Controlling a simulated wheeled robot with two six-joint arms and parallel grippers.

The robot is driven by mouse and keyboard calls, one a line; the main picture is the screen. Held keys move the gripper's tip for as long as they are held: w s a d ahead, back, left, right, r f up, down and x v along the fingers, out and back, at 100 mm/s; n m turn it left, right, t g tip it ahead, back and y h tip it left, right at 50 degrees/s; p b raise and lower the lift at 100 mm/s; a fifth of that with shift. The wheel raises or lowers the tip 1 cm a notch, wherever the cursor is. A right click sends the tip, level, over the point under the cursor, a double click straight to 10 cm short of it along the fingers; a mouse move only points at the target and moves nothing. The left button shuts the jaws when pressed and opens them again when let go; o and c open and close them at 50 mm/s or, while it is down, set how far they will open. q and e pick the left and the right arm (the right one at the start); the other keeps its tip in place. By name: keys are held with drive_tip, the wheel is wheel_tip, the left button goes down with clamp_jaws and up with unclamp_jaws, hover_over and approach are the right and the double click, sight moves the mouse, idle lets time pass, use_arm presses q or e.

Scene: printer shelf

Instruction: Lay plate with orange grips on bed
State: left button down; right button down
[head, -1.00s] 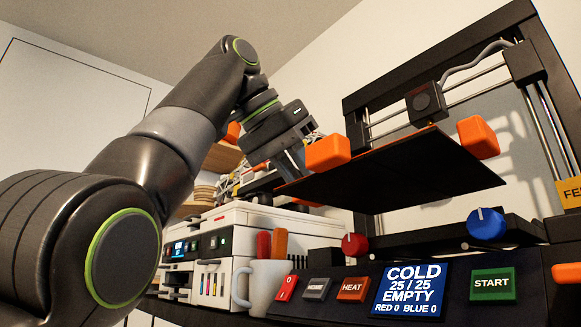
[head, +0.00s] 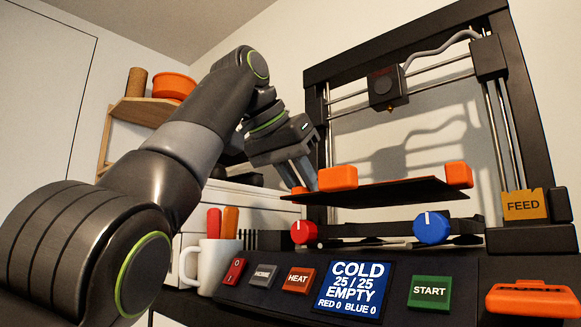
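The thin dark plate (head: 395,193) with orange grips hangs nearly level inside the printer frame. Two block-shaped orange grips show, a left one (head: 337,178) and a right one (head: 458,175). My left gripper (head: 304,182) is at the plate's left edge, its fingers pointing down, and appears shut on the plate there. A bit of orange shows beside its fingertips. A gap separates the plate from the low dark printer parts below it; the bed surface itself is hard to make out. My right gripper is not in view.
The black printer frame (head: 318,120) surrounds the plate, with the print head (head: 385,87) above. Red (head: 303,232) and blue (head: 432,227) knobs stand below in front. A white mug (head: 213,265) with red and orange handles is left. An orange-topped item (head: 532,298) lies at right.

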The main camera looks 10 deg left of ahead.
use_arm(q)
drive_tip(key=shift+w+d+f+p, duration=0.2)
drive_tip(key=shift+w+d+p, duration=0.35)
drive_tip(key=shift+w, duration=0.2)
drive_tip(key=shift+w+d+f+p, duration=0.15)
drive_tip(key=shift+w+d+p, duration=0.4)
drive_tip(key=shift+w, duration=0.15)
drive_tip(key=shift+w+d+f+p, duration=0.2)
drive_tip(key=shift+w+d+p, duration=0.35)
drive_tip(key=shift+w, duration=0.2)
drive_tip(key=shift+f+b, duration=0.7)
drive_tip(key=shift+b, duration=0.1)
drive_tip(key=shift+a, duration=0.1)
drive_tip(key=shift+s, duration=0.15)
drive_tip(key=shift+f+b, duration=0.3)
drive_tip(key=shift+f, duration=0.05)
drive_tip(key=c, duration=1.2)
unclamp_jaws()
drive_tip(key=p+v, duration=0.3)
drive_tip(key=v, duration=1.4)
